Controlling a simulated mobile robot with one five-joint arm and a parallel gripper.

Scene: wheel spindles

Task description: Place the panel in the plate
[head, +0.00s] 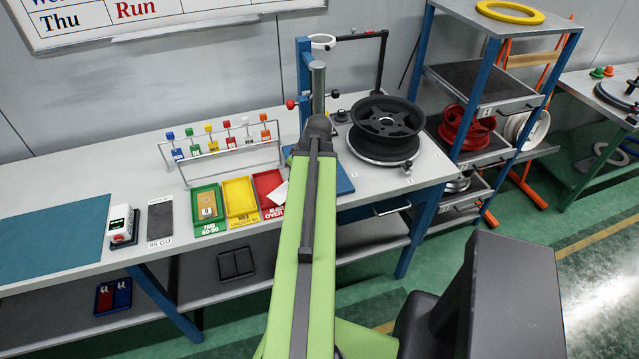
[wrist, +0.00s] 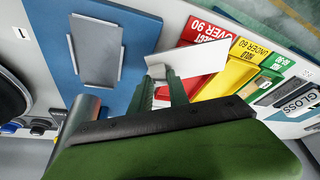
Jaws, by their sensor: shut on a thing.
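A white flat panel (wrist: 195,62) is held tilted at the fingertips of my gripper (wrist: 162,85) in the wrist view. Its pale corner also shows in the head view (head: 281,193), above the red tray. My gripper is shut on it; in the head view the arm hides the fingers. A grey rectangular plate (wrist: 96,50) with raised side edges lies on a blue board (wrist: 140,40), left of the panel in the wrist view and apart from it. In the head view the arm hides the plate, and only part of the blue board (head: 343,178) shows.
Red (head: 268,182), yellow (head: 240,198) and green (head: 207,208) trays stand in a row; the green one holds a tan panel. A rack of coloured tags (head: 225,145) is behind. A black wheel (head: 387,118) stands on a spindle at right. A blue mat (head: 50,243) lies clear at left.

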